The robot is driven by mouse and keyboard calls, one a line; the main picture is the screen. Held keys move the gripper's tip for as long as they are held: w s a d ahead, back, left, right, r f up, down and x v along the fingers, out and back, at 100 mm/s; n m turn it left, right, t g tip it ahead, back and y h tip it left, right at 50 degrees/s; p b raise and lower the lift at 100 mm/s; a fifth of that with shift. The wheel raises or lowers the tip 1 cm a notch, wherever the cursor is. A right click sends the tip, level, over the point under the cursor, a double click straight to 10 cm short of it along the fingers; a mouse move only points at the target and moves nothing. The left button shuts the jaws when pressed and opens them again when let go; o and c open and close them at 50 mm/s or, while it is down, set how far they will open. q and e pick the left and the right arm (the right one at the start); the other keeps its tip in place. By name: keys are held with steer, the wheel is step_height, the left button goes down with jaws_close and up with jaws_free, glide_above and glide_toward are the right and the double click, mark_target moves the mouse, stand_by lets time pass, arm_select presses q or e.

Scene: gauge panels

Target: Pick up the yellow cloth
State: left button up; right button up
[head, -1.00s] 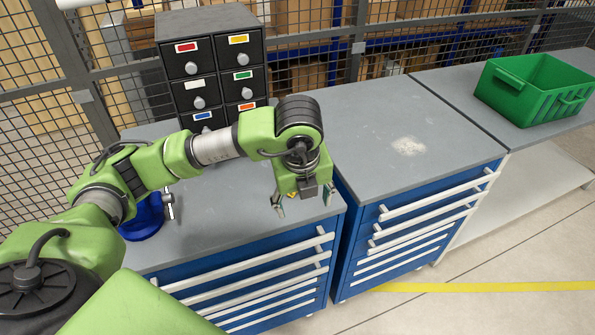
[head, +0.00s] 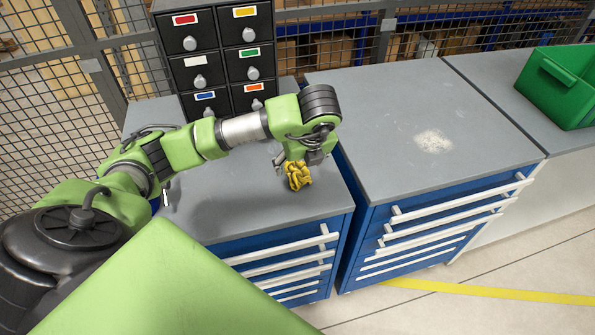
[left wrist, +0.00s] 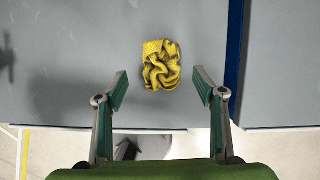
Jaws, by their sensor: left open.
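The crumpled yellow cloth (head: 298,176) lies on the grey top of the left blue drawer bench (head: 235,212), near its right side. My left gripper (head: 297,160) is just behind the cloth in the head view, partly hidden by its own wrist. In the left wrist view the cloth (left wrist: 161,66) lies ahead of and between the two spread fingers (left wrist: 161,88). The fingers are open, with clear space on both sides of the cloth, and nothing is held. My right gripper is not in view.
A black drawer cabinet (head: 218,52) with coloured labels stands at the back of the bench. A second blue drawer bench (head: 385,120) to the right has a clear top with a pale patch (head: 433,141). A green crate (head: 562,88) stands far right. Wire mesh fencing runs behind.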

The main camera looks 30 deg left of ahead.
mark_target(298, 168)
arm_select(q)
steer(key=shift+p+x, duration=0.8)
steer(key=shift+x, duration=0.05)
steer(key=x, duration=0.3)
steer(key=shift+w+f+p, duration=0.15)
steer(key=shift+w+p, duration=0.05)
steer(key=shift+p, duration=0.15)
steer(key=shift+d, duration=0.1)
steer(key=shift+s, duration=0.1)
steer(key=c, duration=0.7)
steer(key=shift+c, duration=0.6)
steer(key=shift+r+b, duration=0.45)
steer(key=shift+b, duration=0.05)
step_height(298, 168, up, 2)
steer(key=shift+r+b, duration=0.2)
steer(key=shift+b, duration=0.6)
steer(key=s+r, duration=0.9)
steer(key=s, duration=0.5)
steer(key=shift+r+b, duration=0.4)
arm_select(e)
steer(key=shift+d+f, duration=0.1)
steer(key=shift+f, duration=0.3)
